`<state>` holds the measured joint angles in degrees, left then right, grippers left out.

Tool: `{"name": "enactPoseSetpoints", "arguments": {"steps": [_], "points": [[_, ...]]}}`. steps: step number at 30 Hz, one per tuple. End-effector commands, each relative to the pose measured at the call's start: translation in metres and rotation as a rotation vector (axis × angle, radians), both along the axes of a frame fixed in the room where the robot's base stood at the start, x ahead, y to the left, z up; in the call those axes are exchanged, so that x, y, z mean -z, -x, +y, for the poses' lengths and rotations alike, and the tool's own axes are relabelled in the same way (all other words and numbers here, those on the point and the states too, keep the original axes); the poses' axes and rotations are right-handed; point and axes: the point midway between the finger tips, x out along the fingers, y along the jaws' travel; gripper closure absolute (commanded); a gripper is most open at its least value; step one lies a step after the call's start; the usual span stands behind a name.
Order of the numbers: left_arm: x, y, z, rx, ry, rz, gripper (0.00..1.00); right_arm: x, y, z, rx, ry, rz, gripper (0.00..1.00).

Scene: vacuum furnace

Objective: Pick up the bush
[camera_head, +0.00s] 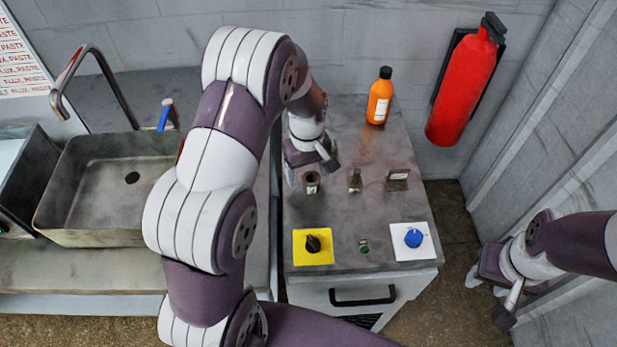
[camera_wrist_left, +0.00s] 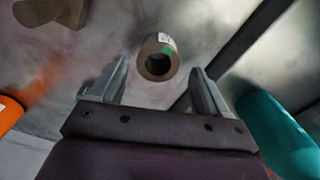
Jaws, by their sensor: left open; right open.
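The bush (camera_head: 312,189) is a short brown-grey hollow ring standing on the metal bench top, just in front of my left gripper (camera_head: 311,170) in the head view. In the left wrist view the bush (camera_wrist_left: 147,52) shows a dark bore, a green patch and a pale label. It sits between the lines of the two fingers of my left gripper (camera_wrist_left: 160,72), near the tips. The fingers are open with nothing held. My right gripper (camera_head: 487,298) is open and empty, low at the right, off the bench.
A small brown metal part (camera_head: 354,181) and a small plate-like block (camera_head: 397,180) stand right of the bush. An orange bottle (camera_head: 378,100) stands behind. Yellow (camera_head: 301,258) and white (camera_head: 402,252) knob panels are at the front. A teal object (camera_wrist_left: 272,130) is close in the wrist view.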

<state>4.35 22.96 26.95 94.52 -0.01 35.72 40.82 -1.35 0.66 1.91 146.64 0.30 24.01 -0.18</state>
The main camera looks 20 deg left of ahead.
Motion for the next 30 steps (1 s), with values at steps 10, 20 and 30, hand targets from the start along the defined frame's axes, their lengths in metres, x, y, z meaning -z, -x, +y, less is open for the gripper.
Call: {"name": "enactPoseSetpoints", "arguments": {"steps": [10, 20, 30], "points": [[0.024, 0.000, -0.001, 0.001, 0.000, -0.003, 0.24, -0.004, 0.000, 0.000, 0.000, 0.000, 0.000, 0.57], [0.023, 0.000, -0.001, 0.001, 0.000, -0.003, 0.94, -0.004, 0.000, 0.000, 0.000, 0.000, 0.000, 0.57], [0.010, -0.002, -0.001, 0.001, -0.001, -0.008, 0.94, -0.001, 0.000, 0.000, 0.000, 0.000, 0.000, 0.57]]}}
